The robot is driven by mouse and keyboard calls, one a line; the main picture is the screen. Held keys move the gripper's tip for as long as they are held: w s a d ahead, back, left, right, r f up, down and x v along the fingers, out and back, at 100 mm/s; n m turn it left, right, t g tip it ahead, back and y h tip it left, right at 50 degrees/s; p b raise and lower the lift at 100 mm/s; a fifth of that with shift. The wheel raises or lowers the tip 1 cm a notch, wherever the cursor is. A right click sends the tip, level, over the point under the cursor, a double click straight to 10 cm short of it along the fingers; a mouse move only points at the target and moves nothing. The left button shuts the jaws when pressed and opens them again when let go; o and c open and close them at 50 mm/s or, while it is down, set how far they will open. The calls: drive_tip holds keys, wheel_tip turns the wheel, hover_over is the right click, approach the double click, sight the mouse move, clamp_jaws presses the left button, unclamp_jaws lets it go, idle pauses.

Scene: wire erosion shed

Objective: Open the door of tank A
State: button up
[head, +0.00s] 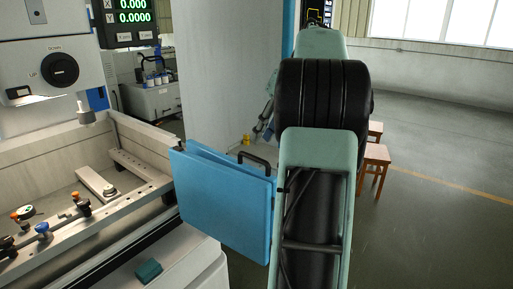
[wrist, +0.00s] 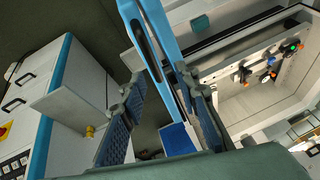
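The tank (head: 150,135) of the machine is at the left in the head view, with its inside and work table exposed. Its blue door (head: 222,200) stands swung out at an angle from the tank's front right, with a dark handle (head: 252,158) near its top edge. The door shows edge-on in the wrist view (wrist: 166,35), also swung away from the tank. My gripper (wrist: 158,85) has its two padded fingers well apart, with the door's blue edge showing between them. I cannot tell whether they touch it. In the head view my arm hides the gripper. No tank label is readable.
A grey cabinet wall (head: 215,70) with a blue edge stands behind the door. Wooden stools (head: 375,160) are behind my arm at right. Open floor (head: 440,190) lies to the right. A small teal block (head: 148,271) rests on the machine's front ledge.

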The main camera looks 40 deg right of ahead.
drive_tip(key=shift+v, duration=2.3)
